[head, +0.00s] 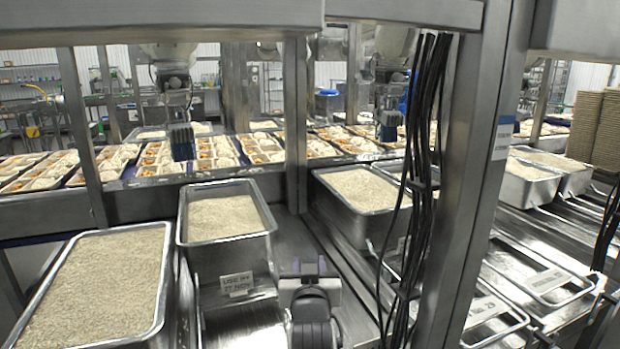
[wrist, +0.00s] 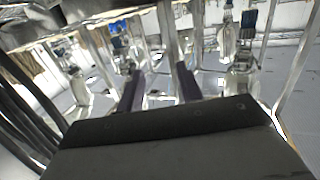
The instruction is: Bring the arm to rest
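My gripper (head: 309,268) is low in the middle of the head view, just right of the labelled front of a steel bin (head: 236,284). In the wrist view its two dark fingers (wrist: 159,84) stand apart with nothing between them, so it is open and empty. Its fingers point away from the head camera. Most of my arm is out of view below.
Rice-filled steel bins stand at left (head: 158,237), middle and right (head: 330,177). A thick steel post (head: 478,170) and hanging black cables (head: 415,150) are right of my gripper. Food trays (head: 205,150) fill the line behind.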

